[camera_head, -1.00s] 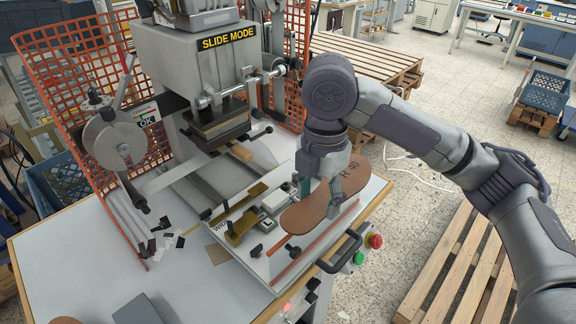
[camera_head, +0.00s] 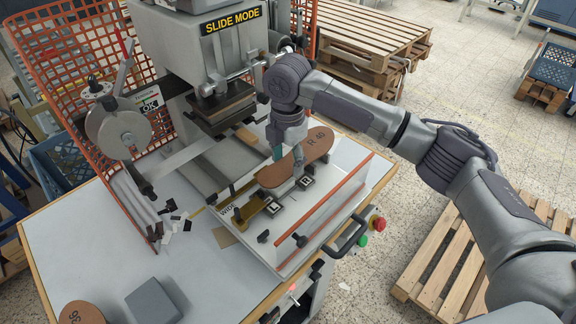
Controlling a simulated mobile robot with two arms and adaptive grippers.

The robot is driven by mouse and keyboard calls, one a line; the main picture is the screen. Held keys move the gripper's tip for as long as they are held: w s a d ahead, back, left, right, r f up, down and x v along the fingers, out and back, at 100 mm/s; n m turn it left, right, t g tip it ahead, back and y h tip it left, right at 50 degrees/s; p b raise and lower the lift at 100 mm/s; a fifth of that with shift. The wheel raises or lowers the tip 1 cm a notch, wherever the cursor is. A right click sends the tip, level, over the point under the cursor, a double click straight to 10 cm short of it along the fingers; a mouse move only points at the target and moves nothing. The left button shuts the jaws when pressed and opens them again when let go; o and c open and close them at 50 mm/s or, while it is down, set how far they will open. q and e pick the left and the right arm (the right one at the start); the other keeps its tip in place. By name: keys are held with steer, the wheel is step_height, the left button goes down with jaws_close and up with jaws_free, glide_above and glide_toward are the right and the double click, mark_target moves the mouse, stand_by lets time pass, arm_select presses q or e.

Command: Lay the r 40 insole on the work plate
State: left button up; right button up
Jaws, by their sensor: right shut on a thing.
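The brown r 40 insole (camera_head: 318,148) is marked "R 40" and lies roughly flat at the back part of the work plate (camera_head: 312,214). My left gripper is out of view.
The press head (camera_head: 222,103) stands close behind the insole. A red rail (camera_head: 325,208) runs along the plate's front. Another brown insole marked 36 (camera_head: 80,314) and a grey block (camera_head: 152,301) are at the table's lower left. An orange mesh guard (camera_head: 70,62) stands left.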

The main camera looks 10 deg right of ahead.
mark_target(288, 166)
steer(key=shift+s+f+p, duration=0.2)
steer(key=shift+f+p, duration=0.35)
steer(key=shift+f, duration=1)
steer(key=shift+w+f, duration=0.1)
steer(key=shift+f, duration=0.05)
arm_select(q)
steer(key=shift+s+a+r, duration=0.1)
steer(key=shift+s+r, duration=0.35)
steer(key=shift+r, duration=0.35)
arm_select(e)
steer(key=shift+f, duration=0.15)
steer(key=o, duration=1.2)
